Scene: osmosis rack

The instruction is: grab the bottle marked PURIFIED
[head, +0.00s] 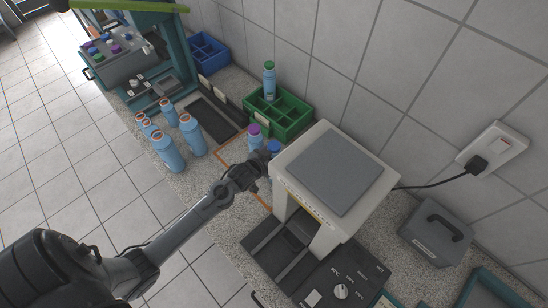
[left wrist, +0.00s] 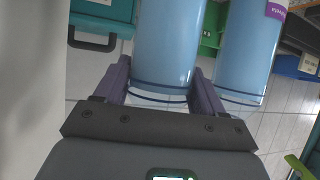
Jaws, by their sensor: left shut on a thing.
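Two pale blue bottles stand close together beside the white-topped machine in the head view, one with a purple cap (head: 255,138) and one with a blue cap (head: 274,147). My left gripper (head: 262,168) is at them. In the left wrist view, its fingers (left wrist: 163,92) are shut around one bottle (left wrist: 168,45), which looks like the blue-capped one. The other bottle (left wrist: 247,50) stands to the right, outside the fingers, with part of a purple label showing. The word PURIFIED cannot be read on either bottle. My right gripper is not in view.
A green crate (head: 292,112) behind holds a green-capped bottle (head: 269,79). Several open-looking orange-rimmed bottles (head: 167,152) stand to the left. A blue crate (head: 208,53) is against the wall.

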